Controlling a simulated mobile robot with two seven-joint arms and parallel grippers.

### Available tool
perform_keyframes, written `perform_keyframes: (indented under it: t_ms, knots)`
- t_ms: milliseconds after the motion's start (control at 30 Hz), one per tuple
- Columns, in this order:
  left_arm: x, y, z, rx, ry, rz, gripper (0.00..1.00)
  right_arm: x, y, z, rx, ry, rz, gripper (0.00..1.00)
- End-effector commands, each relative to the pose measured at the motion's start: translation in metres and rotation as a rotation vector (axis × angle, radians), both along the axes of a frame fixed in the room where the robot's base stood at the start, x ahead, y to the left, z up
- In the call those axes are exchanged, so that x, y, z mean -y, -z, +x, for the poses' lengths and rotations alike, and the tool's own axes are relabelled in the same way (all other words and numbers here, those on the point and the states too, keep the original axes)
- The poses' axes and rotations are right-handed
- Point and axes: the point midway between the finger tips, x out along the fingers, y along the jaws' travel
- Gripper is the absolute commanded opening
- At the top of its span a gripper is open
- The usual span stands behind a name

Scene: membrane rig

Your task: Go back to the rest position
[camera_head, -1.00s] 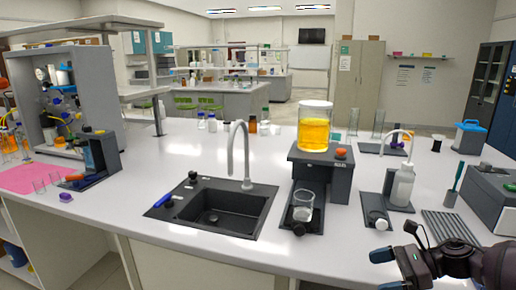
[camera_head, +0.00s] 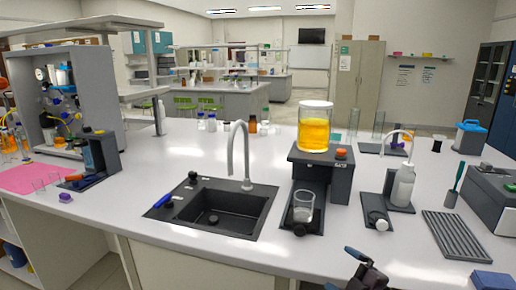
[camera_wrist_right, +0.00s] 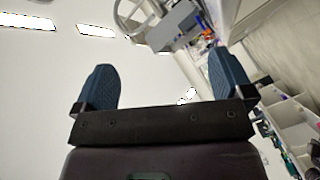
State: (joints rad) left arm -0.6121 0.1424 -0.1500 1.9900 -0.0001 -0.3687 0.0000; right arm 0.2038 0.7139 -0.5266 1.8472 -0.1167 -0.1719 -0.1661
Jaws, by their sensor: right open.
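My right gripper (camera_head: 345,271) shows at the bottom edge of the head view, in front of the bench's front edge, below the glass beaker stand. It is tilted and partly cut off by the frame. In the right wrist view its two blue fingers (camera_wrist_right: 163,88) stand wide apart with nothing between them. My left gripper is in neither view.
The white bench (camera_head: 150,232) holds a black sink (camera_head: 212,222), a jar of orange liquid (camera_head: 314,132) on a dark stand, a glass beaker (camera_head: 303,207), a white bottle (camera_head: 403,185) and a grey ribbed rack (camera_head: 455,236).

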Motion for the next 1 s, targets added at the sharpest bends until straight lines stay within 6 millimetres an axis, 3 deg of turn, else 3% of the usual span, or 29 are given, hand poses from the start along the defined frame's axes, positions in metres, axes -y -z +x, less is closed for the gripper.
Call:
perform_keyframes:
  t_ms: [200, 500, 800, 1000]
  knots:
    - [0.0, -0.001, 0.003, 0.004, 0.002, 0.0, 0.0, 0.013, 0.051, -0.049, -0.263, 0.227, 0.347, 0.98]
    - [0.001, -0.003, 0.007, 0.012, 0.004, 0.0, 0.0, 0.048, 0.119, -0.137, -0.476, 0.511, 0.626, 0.98]
    - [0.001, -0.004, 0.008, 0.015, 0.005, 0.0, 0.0, 0.069, 0.179, -0.233, -0.614, 0.736, 0.737, 0.98]
    - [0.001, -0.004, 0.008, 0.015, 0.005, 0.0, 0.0, 0.07, 0.193, -0.26, -0.656, 0.772, 0.735, 0.98]
